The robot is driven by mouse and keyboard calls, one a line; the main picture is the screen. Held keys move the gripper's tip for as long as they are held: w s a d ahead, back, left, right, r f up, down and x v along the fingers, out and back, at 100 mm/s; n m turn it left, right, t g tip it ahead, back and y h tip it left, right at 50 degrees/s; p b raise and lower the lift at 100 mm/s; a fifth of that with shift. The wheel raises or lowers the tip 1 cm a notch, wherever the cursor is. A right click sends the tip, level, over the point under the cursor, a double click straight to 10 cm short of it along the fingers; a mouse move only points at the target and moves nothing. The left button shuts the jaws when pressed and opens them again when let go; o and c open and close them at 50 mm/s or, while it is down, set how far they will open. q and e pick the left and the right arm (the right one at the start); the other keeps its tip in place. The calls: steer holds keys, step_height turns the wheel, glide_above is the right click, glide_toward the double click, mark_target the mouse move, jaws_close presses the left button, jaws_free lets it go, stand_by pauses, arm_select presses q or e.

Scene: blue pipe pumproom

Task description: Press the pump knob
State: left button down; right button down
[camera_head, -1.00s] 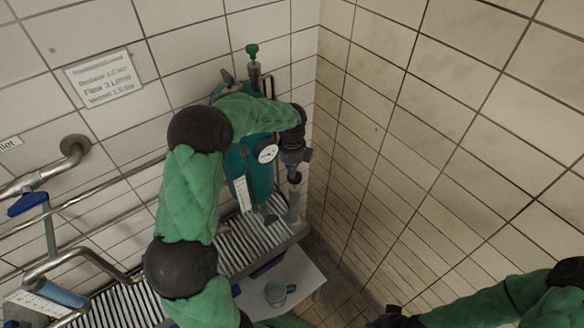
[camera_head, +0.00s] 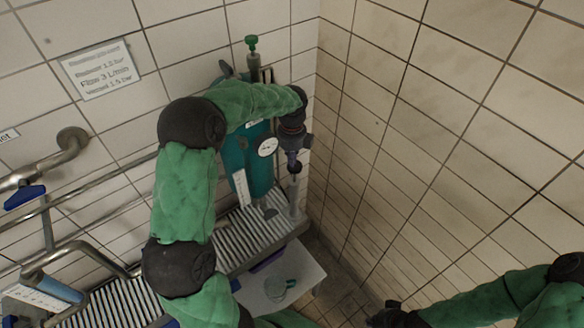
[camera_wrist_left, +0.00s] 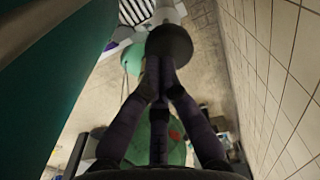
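The pump knob is a dark round cap on a grey upright pump column (camera_head: 294,196) beside the teal tank. In the left wrist view the knob (camera_wrist_left: 169,42) is right at my fingertips, seeming to touch or nearly touch them. In the head view it is a small dark spot (camera_head: 295,168) just below my left gripper (camera_head: 292,158). The left gripper points down with its fingers together; nothing shows between them. My right gripper (camera_head: 392,314) is low at the bottom edge, far from the pump, and its fingers are not clear.
The teal tank (camera_head: 235,160) with a round gauge (camera_head: 268,147) stands left of the column. A white surface (camera_head: 305,275) below holds a cup (camera_head: 276,289). A tiled wall (camera_head: 450,120) rises close on the right. Metal pipes (camera_head: 50,168) run at the left.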

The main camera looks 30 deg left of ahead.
arm_select(q)
steer(key=shift+r, duration=2.8)
step_height(320, 180, up, 8)
steer(key=p, duration=1.1)
steer(key=shift+d, duration=0.2)
steer(key=shift+f, duration=0.1)
step_height(320, 180, down, 14)
steer(key=shift+p, duration=0.85)
